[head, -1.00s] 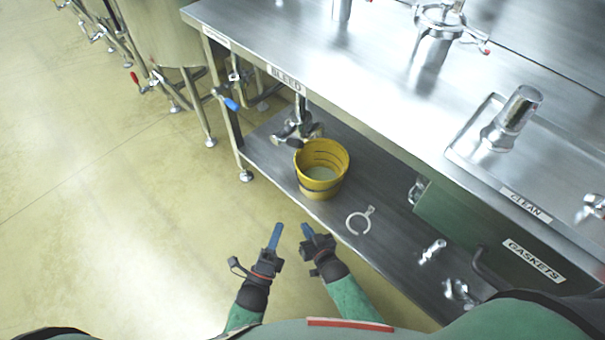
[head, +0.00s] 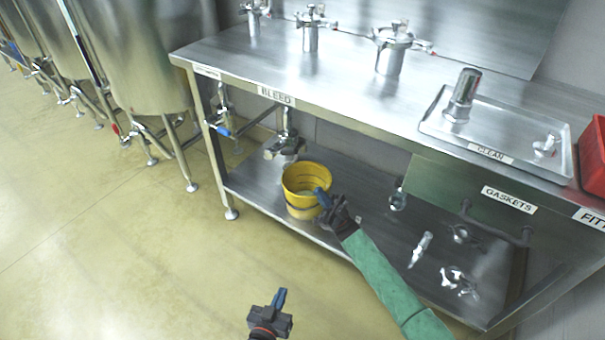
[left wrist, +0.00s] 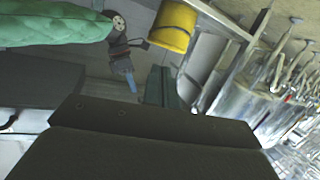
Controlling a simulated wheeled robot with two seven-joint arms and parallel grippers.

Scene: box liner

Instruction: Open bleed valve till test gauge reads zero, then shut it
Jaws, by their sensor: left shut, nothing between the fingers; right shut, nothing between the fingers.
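A metal valve fitting (head: 285,146) hangs under the bench below the BLEED label (head: 276,95), above and behind the yellow bucket (head: 300,208). I cannot make out its handle position. No readable gauge dial shows. My right gripper (head: 323,198) is shut and empty, its blue tip overlapping the bucket's right side; I cannot tell if they touch. My left gripper (head: 280,298) is shut and empty, low over the floor in front of the bench. The left wrist view shows the bucket (left wrist: 173,25) and my right gripper (left wrist: 131,83) at the top.
A blue-handled valve (head: 222,130) sits by the bench's left leg. The lower shelf (head: 375,195) holds several metal fittings on the right. A CLEAN tray (head: 500,130) and red bin (head: 594,155) stand on top. Steel tanks (head: 130,60) are at left; the front-left floor is clear.

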